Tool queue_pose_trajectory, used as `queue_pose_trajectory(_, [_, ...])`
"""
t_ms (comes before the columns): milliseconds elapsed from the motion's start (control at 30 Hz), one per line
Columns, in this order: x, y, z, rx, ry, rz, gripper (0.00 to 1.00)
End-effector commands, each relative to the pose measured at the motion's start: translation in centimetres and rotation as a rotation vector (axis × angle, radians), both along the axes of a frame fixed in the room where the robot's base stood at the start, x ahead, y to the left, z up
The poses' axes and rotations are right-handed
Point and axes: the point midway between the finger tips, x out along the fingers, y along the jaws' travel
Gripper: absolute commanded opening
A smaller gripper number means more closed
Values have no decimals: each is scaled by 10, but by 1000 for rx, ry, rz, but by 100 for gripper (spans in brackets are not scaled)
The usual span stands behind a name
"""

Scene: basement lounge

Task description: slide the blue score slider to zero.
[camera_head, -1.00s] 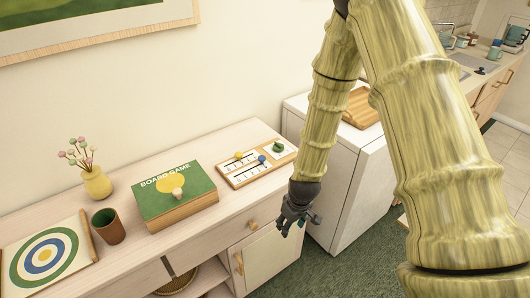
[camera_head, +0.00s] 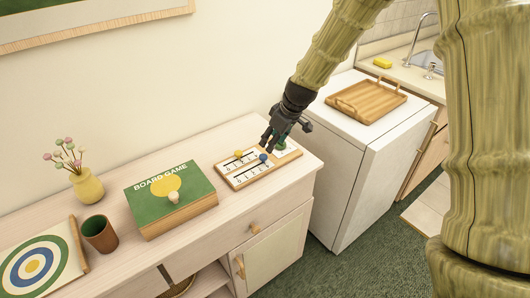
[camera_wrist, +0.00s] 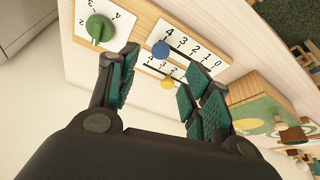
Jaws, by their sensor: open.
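The score board (camera_head: 232,181) lies on the cabinet top near its right end. Its blue slider knob (camera_head: 263,157) also shows in the wrist view (camera_wrist: 161,49), at the 4 end of a track marked 4 to 0. A yellow slider knob (camera_head: 239,154) sits on the parallel track; it also shows in the wrist view (camera_wrist: 167,83). A green dial (camera_wrist: 100,28) is on the board beyond the 4 end. My gripper (camera_head: 268,144) is open above the board, close to the blue knob. In the wrist view both knobs appear between the open fingers; I see no clear contact.
A green board game box (camera_head: 150,207) lies left of the score board, with bare cabinet top between. A brown cup (camera_head: 100,234), a yellow vase (camera_head: 87,187) and a target board (camera_head: 40,262) stand farther left. A wooden tray (camera_head: 366,100) sits on the white appliance at right.

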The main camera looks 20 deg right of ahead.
Motion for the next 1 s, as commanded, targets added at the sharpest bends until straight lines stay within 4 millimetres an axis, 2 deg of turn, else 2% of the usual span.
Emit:
queue_pose_trajectory(533, [21,17,-61,0,1,4,49])
queue_pose_trajectory(700, [25,20,-72,-1,1,3,49])
queue_pose_trajectory(1000, [27,21,-77,-1,-1,4,49])
